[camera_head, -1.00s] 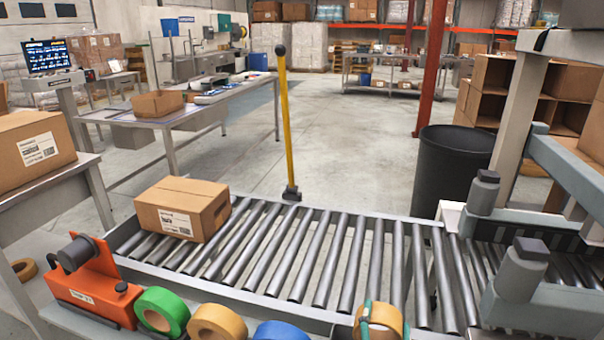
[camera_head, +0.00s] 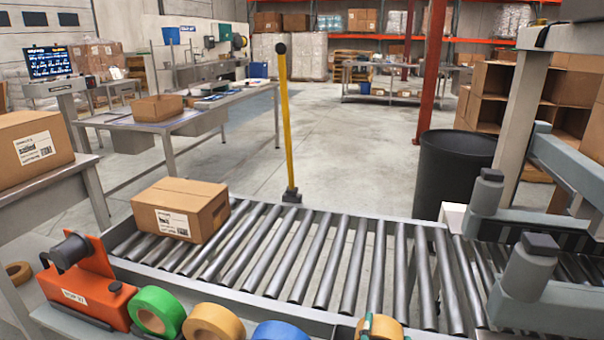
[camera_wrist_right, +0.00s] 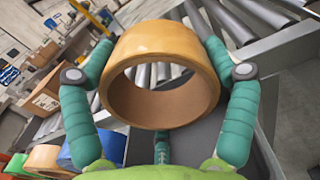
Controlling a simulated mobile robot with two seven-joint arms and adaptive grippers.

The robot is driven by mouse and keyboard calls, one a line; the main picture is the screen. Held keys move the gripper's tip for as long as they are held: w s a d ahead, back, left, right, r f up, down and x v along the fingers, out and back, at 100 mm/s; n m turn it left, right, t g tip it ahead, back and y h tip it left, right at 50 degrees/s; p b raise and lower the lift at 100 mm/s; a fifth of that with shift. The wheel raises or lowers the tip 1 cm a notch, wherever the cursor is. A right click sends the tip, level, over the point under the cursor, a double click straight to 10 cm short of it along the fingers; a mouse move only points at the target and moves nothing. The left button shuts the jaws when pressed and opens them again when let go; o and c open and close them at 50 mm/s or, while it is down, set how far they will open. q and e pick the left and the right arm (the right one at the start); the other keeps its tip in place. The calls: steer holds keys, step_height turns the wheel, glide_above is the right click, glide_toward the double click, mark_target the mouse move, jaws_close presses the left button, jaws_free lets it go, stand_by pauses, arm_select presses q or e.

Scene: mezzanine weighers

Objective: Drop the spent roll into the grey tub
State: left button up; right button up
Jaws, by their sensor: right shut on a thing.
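The roll, tan outside with a brown inner wall and an open middle, shows large in the right wrist view (camera_wrist_right: 160,45). My right gripper (camera_wrist_right: 160,75) is shut on it, with teal fingers on both sides. In the head view the roll (camera_head: 385,324) is at the bottom edge, partly cut off, in front of the roller conveyor. A dark grey tub (camera_head: 452,180) stands on the floor beyond the conveyor, right of centre. Its inside is mostly hidden. My left gripper is not in view.
The roller conveyor (camera_head: 310,262) lies between the roll and the tub. A carton (camera_head: 178,210) sits on its left part. A yellow post (camera_head: 287,125) stands behind it. Green (camera_head: 157,310), tan (camera_head: 212,324) and blue (camera_head: 280,332) rolls and an orange dispenser (camera_head: 95,295) line the front.

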steer(key=o, duration=1.2)
step_height(320, 180, up, 10)
steer(key=shift+r, duration=0.1)
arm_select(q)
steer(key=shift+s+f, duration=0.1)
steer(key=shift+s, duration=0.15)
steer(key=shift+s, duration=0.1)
